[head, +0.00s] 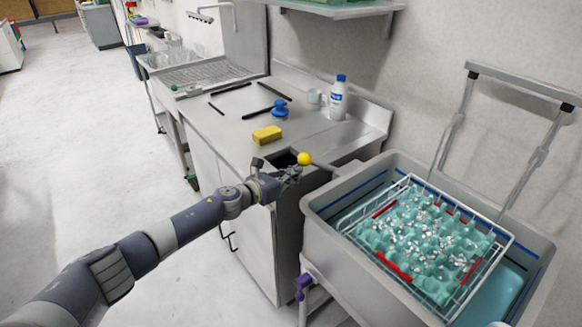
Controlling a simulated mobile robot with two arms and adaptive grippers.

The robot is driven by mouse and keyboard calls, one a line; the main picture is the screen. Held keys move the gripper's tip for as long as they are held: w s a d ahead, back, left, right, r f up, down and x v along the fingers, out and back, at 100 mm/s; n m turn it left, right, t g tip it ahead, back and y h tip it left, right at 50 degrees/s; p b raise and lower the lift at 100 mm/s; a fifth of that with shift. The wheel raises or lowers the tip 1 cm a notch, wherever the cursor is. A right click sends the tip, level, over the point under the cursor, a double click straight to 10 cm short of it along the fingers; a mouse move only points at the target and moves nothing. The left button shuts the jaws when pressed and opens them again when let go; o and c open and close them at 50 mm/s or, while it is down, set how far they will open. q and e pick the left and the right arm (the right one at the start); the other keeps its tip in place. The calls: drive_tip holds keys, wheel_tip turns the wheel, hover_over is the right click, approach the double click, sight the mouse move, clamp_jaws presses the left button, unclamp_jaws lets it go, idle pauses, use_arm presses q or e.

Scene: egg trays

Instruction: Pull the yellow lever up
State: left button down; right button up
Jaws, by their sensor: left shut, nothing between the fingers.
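The yellow lever ends in a round yellow knob (304,158), in the middle of the head view. A short grey rod runs from the knob to the right, toward the back left of the grey basin (322,200). My left gripper (291,173) is shut and empty. It appears just below and left of the knob, close to it; I cannot tell whether they touch. My right gripper is not in view.
The basin holds a wire rack (506,232) with a teal egg tray (385,236) over bluish water. A yellow sponge (267,134), a blue knobbed item (280,110), a cup (315,98) and a white bottle (338,101) stand on the steel counter (222,128). A grey frame (540,155) rises behind the basin.

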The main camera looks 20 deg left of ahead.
sight(302, 161)
use_arm(q)
drive_tip(key=r+p, duration=0.2)
drive_tip(key=w+r, duration=0.1)
drive_tip(key=shift+d+p, duration=0.3)
drive_tip(key=shift+p, duration=0.1)
drive_tip(key=shift+w+d+r+g+p, duration=0.3)
drive_tip(key=shift+r+p, duration=0.1)
drive_tip(key=shift+p, duration=0.2)
drive_tip(key=w+r, duration=0.1)
drive_tip(key=w+d+r+p, duration=0.1)
drive_tip(key=r, duration=0.1)
drive_tip(key=w+d+r, duration=0.1)
drive_tip(key=shift+d+r+p, duration=0.2)
drive_tip(key=shift+p, duration=0.1)
drive_tip(key=shift+w+d+r, duration=0.45)
drive_tip(key=shift+w+r, duration=0.1)
drive_tip(key=shift+w, duration=0.05)
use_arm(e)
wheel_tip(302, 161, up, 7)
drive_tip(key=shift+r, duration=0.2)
